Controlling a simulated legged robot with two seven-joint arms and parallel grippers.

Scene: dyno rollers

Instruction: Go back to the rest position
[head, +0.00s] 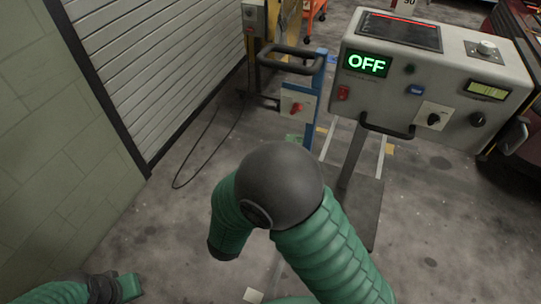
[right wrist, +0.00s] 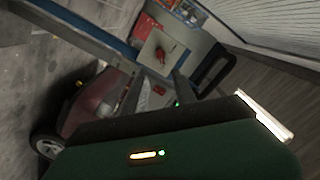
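My right arm (head: 335,245) comes in from the bottom right in the head view, bends at a dark round joint and turns down to the left. Its fingers do not show there. I see nothing held by either arm.
A grey control panel (head: 440,75) reads OFF at the right. A blue post (head: 318,85) carries a red switch (head: 297,107), also in the right wrist view (right wrist: 160,55), with a black handle (head: 291,60). A roller shutter (head: 160,70) stands left. Floor between is mostly clear.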

